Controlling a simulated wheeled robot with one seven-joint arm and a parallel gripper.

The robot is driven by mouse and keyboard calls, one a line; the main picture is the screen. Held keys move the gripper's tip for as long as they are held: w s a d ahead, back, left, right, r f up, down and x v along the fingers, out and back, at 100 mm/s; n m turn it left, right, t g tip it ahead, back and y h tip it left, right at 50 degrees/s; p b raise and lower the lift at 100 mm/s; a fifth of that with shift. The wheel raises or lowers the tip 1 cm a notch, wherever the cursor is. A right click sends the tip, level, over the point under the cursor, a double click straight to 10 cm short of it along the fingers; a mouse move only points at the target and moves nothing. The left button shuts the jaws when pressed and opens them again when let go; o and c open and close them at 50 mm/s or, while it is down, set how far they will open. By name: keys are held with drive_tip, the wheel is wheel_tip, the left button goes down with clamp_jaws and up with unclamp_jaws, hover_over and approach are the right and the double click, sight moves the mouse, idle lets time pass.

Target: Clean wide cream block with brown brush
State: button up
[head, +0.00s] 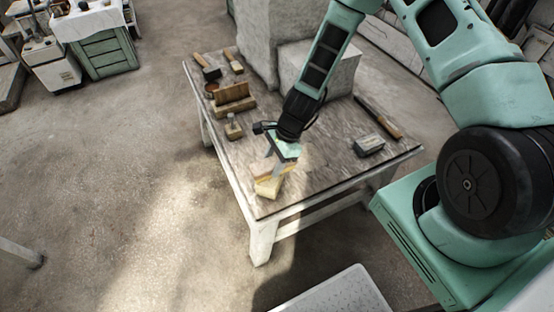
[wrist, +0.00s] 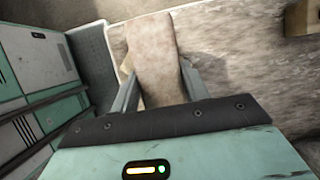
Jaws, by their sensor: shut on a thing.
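My gripper (head: 275,177) is near the front left edge of the table, pointing down. It is shut on the brown brush (wrist: 152,52), whose brown back shows between the fingers in the wrist view; in the head view it is a thin brown strip (head: 267,174). The wide cream block (head: 268,189) is directly below the brush, near the table edge. A bit of its pale edge shows beside the brush in the wrist view (wrist: 125,68). The brush and the fingers hide part of the block, and I cannot tell whether the two touch.
The worn table (head: 318,185) carries large plaster blocks (head: 320,65) at the back. Wooden tools and a brown holder (head: 235,105) lie along its left side. A grey block (head: 368,146) and a long-handled tool (head: 380,118) lie at the right. The front middle is clear.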

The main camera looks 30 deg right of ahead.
drive_tip(key=shift+a, duration=0.7)
drive_tip(key=shift+d, duration=0.1)
drive_tip(key=shift+d, duration=2.1)
drive_tip(key=shift+a, duration=0.15)
drive_tip(key=shift+a+p, duration=0.3)
drive_tip(key=shift+a, duration=1.75)
